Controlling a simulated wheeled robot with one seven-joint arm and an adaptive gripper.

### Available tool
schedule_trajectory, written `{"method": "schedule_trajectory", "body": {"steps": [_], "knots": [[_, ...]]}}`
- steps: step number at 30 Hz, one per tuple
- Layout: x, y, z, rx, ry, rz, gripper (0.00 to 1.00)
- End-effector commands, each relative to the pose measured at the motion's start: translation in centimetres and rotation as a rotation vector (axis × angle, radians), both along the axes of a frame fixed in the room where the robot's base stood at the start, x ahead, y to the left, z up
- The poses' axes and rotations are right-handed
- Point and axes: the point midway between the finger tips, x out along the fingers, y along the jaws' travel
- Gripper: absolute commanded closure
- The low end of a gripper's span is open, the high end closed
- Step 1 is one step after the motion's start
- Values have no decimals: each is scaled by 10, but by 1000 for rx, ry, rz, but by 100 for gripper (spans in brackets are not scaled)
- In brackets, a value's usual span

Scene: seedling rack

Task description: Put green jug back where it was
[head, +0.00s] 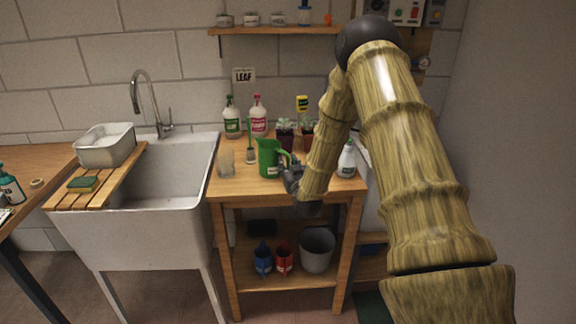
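The green jug (268,160) stands upright on the wooden table (230,184), near its front edge, with its handle toward the right. My gripper (289,174) is at the jug's right side, by the handle, and overlaps it in the picture. The fingers are small and dark here, so I cannot tell whether they are closed on the handle or only beside it. My arm comes in from the right and hides part of the table behind it.
A clear glass (226,162) and a small pot (251,156) stand left of the jug. Bottles (232,120) and seedling pots (286,134) stand behind. A white bottle (347,160) is at right. Blue (263,260) and red jugs (284,260) and a grey bucket (317,248) sit below.

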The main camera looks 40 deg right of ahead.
Motion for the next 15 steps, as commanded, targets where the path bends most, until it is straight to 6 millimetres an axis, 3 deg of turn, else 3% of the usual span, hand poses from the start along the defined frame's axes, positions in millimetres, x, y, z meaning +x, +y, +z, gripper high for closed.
{"method": "schedule_trajectory", "body": {"steps": [7, 15], "knots": [[-5, 2, 1, 1, 2, 0, 68], [-47, 18, 0, 1, 2, 1, 68]]}}
